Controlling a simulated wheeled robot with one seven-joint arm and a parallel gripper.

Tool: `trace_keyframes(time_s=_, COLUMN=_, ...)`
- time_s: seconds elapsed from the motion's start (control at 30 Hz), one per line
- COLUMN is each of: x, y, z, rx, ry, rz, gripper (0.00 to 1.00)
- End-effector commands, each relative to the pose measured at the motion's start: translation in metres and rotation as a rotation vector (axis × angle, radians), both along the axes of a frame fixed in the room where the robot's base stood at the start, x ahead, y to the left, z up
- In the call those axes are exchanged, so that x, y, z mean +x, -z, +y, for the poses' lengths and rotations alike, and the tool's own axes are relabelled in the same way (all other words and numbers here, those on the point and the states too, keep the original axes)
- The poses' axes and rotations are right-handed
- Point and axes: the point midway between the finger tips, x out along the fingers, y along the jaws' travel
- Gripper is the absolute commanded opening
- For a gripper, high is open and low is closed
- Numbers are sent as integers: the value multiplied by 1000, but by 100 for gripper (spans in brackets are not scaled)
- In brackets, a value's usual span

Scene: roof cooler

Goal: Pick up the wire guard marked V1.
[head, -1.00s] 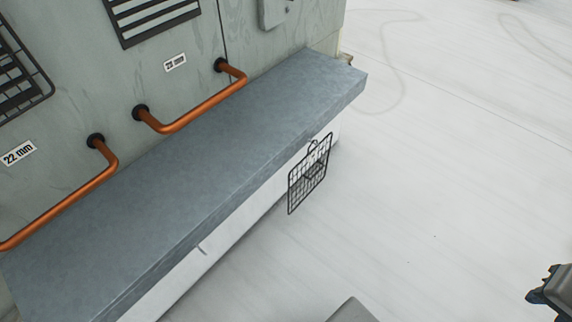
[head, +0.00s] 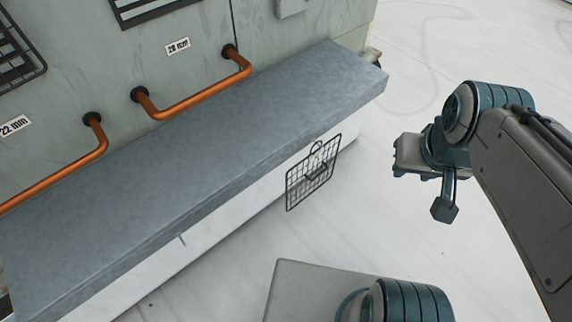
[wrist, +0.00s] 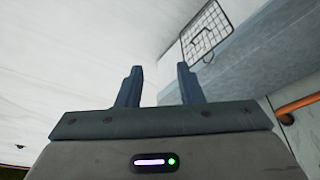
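A dark wire guard (head: 313,174) with a hooked handle on top hangs at the front face of the grey ledge in the head view. It also shows at the top right in the wrist view (wrist: 207,32). No V1 mark can be read on it. My gripper (head: 396,160) is to the right of this guard, apart from it. In the wrist view the two fingers of my gripper (wrist: 160,87) are spread with nothing between them. A second wire guard (head: 20,65) covers a vent on the wall at the upper left; its marking cannot be seen.
The grey ledge (head: 190,165) runs along the wall. Copper pipes (head: 200,98) rise above it, beside labels "22 mm" (head: 14,126) and "28 mm" (head: 178,46). A dark louvre (head: 150,8) is on the wall. The pale floor (head: 440,250) to the right of the ledge is open.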

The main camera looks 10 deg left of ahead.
Motion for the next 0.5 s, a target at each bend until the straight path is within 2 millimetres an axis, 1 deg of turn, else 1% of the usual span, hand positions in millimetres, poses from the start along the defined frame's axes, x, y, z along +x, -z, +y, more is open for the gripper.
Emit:
trace_keyframes(time_s=0.07, x=2, y=14, z=1, rx=-27, ry=-49, rz=35, gripper=33)
trace_keyframes(time_s=0.17, x=6, y=42, z=-3, rx=-96, ry=-151, rz=115, gripper=33)
trace_keyframes(time_s=0.27, x=12, y=78, z=0, rx=-203, ry=-346, rz=227, gripper=33)
trace_keyframes(time_s=0.3, x=15, y=94, z=2, rx=-251, ry=-435, rz=276, gripper=33)
trace_keyframes(time_s=0.5, x=32, y=164, z=9, rx=-507, ry=-878, rz=514, gripper=33)
